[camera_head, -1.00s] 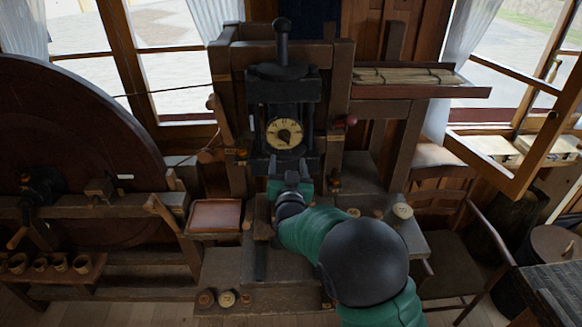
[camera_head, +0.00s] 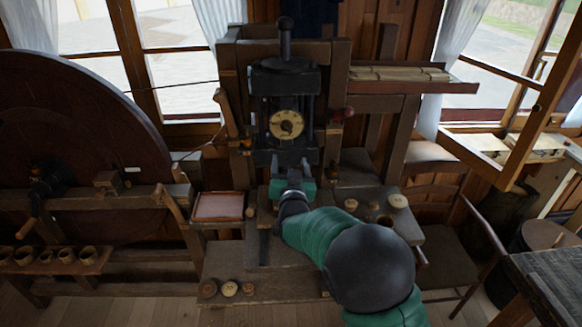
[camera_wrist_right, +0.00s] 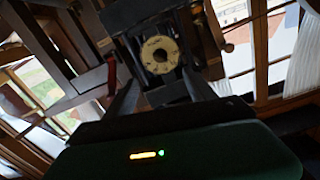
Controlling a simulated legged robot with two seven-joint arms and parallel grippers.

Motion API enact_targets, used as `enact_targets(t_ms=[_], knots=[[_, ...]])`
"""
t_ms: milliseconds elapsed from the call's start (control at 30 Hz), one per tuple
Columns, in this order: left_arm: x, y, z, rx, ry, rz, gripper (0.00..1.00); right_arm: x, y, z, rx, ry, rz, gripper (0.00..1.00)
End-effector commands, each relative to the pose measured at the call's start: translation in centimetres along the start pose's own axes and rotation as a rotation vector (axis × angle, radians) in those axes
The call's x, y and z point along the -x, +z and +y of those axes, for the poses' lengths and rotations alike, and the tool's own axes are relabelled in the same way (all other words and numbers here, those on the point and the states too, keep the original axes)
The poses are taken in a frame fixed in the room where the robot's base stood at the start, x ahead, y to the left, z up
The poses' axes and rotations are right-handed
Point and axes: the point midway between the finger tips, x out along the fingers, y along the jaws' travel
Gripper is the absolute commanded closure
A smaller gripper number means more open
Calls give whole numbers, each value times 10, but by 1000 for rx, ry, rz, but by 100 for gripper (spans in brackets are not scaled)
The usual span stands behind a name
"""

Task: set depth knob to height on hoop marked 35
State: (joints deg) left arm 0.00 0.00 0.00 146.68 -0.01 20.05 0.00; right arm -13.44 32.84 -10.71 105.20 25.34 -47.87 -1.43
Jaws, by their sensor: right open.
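The depth knob is a dark round centre on a cream dial (camera_head: 286,124) with markings, on the front of the black machine head. The dial also shows in the right wrist view (camera_wrist_right: 160,54), and its numbers are too small to read. My right gripper (camera_head: 292,166) is open, just below and in front of the dial. In the right wrist view its two fingers (camera_wrist_right: 162,92) stand apart on either side below the dial, with nothing between them. A hoop marked 35 cannot be made out. My left gripper is not in view.
A large dark wheel (camera_head: 75,140) fills the left. A shallow tray (camera_head: 219,206) sits left of the machine. Round spools (camera_head: 229,289) lie on the lower bench front, and others (camera_head: 397,201) lie to the right. A shelf with pale strips (camera_head: 400,74) is at upper right.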

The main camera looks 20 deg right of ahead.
Motion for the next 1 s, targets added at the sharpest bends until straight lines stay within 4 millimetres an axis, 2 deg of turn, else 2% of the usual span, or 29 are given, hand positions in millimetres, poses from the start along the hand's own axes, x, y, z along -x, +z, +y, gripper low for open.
enact_targets(t_ms=[333,500,733,867,1000], knots=[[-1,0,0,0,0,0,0,-4,0,5,-2,1,0,36],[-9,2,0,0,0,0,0,-3,2,3,-1,0,0,36],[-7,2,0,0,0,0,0,1,0,0,0,0,1,36],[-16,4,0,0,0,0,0,15,2,2,-2,0,0,36],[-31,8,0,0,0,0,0,51,5,4,-4,-2,0,36]])
